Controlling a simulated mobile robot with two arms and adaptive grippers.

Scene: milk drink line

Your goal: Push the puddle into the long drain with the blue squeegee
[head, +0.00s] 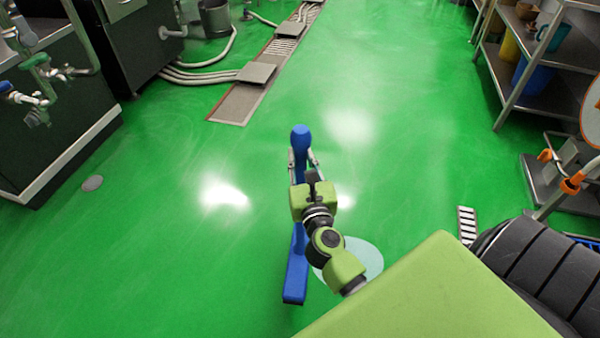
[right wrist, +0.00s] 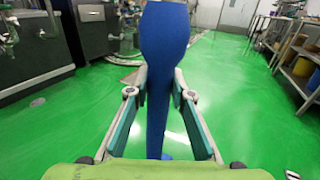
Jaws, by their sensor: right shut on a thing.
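The blue squeegee (head: 295,278) is in my right gripper (head: 303,162). The gripper is shut on its handle, and the handle's rounded end points up and away. The squeegee's lower end is beside the left edge of the puddle (head: 368,258), a pale round patch partly hidden by my right arm. In the right wrist view the squeegee (right wrist: 164,40) stands between the fingers of the gripper (right wrist: 160,88). The long drain (head: 234,103) runs from upper middle-left to the top, its grating partly covered by plates and pipes. My left gripper is not in view.
Dark machines (head: 45,110) with pipes stand at the left. A metal shelf (head: 540,85) with containers and a cart with orange parts (head: 573,183) stand at the right. A small round floor cover (head: 92,183) lies at the left. The green floor between is clear.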

